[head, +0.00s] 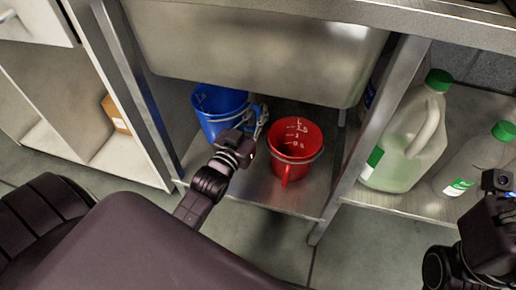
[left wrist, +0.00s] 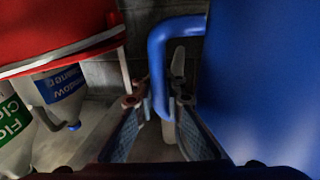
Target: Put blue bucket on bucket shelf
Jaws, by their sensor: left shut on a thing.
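The blue bucket (head: 212,106) stands at the back left of the metal shelf (head: 297,203) under the sink. In the left wrist view the bucket (left wrist: 268,75) fills the right side, with its blue handle (left wrist: 158,62) between the fingers. My left gripper (head: 257,122) is shut on this handle, reaching in from the front; it also shows in the left wrist view (left wrist: 160,104). The red bucket (head: 291,150) stands on the same shelf to the right, close to my left gripper. My right gripper's wrist is at the lower right edge; its fingers are not clear.
The sink basin (head: 255,55) hangs low above the buckets. A metal leg (head: 371,135) separates them from a large green-capped jug (head: 408,142) and a smaller bottle (head: 478,163). A cabinet with a cardboard box (head: 115,114) stands at left. Shelf space shows in front.

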